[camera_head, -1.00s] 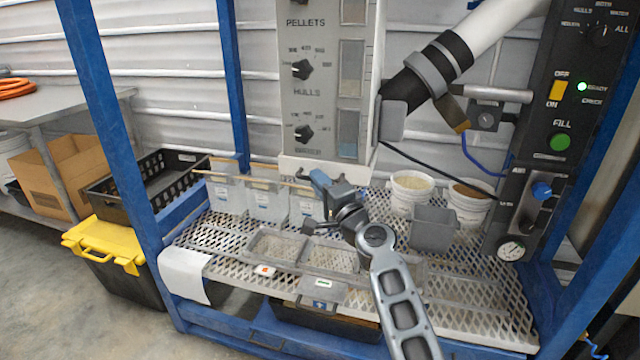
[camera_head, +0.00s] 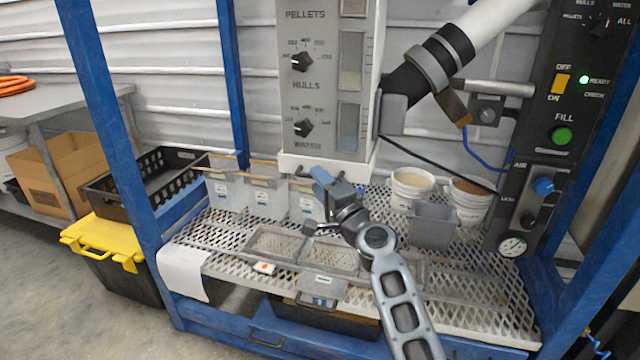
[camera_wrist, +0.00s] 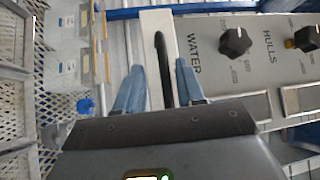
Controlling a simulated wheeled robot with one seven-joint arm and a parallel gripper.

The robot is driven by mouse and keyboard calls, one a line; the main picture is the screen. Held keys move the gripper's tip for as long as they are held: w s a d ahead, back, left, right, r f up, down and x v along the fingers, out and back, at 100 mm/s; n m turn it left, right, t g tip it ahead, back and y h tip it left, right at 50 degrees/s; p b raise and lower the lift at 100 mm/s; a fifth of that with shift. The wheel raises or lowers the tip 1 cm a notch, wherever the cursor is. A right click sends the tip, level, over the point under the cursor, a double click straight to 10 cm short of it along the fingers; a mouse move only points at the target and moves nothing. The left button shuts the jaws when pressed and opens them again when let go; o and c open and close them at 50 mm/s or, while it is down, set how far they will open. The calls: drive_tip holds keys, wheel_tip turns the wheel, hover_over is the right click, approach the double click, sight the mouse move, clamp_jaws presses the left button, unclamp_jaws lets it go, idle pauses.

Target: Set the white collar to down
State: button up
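The white collar (camera_head: 325,165) is a pale band around the bottom of the grey hopper panel, above the mesh shelf. In the wrist view the collar (camera_wrist: 156,22) is a white strip with a black bar handle (camera_wrist: 163,65) along it. My gripper (camera_head: 318,174) is at the collar's lower front edge, its blue fingertips pointing up at it. In the wrist view my gripper (camera_wrist: 158,80) is open, one finger on each side of the black handle, with gaps showing. Whether the fingertips touch the collar I cannot tell.
Clear bags (camera_head: 262,200) hang left of my gripper. Below are wire-mesh trays (camera_head: 275,243) on the mesh shelf (camera_head: 460,295). White buckets (camera_head: 410,190) and a grey bin (camera_head: 433,228) stand to the right. Hopper knobs (camera_head: 303,128) sit just above the collar.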

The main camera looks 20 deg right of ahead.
drive_tip(key=s+d+f, duration=0.1)
drive_tip(key=s, duration=0.6)
drive_tip(key=shift+s, duration=0.15)
drive_tip(key=shift+d, duration=0.15)
drive_tip(key=s+d+f+n+g+h+p, duration=0.25)
drive_tip(key=s+f, duration=0.35)
drive_tip(key=s, duration=0.8)
drive_tip(key=s+d+f+n+g+h+p, duration=0.1)
drive_tip(key=s+f+n, duration=0.35)
drive_tip(key=s, duration=0.95)
drive_tip(key=s+a+r+n, duration=0.1)
drive_tip(key=s+r, duration=0.3)
drive_tip(key=s, duration=0.4)
drive_tip(key=s+a+r+n+p, duration=0.1)
drive_tip(key=s+r+n, duration=0.3)
drive_tip(key=s, duration=0.5)
drive_tip(key=s+a+r+n+p, duration=0.1)
drive_tip(key=s+a+r+n, duration=0.1)
drive_tip(key=s, duration=0.6)
wheel_tip(320, 180, up, 2)
drive_tip(key=shift+s+a+r+n+g, duration=0.1)
drive_tip(key=shift+s+a+n+g, duration=0.15)
drive_tip(key=shift+a+g, duration=0.25)
drive_tip(key=shift+y, duration=0.25)
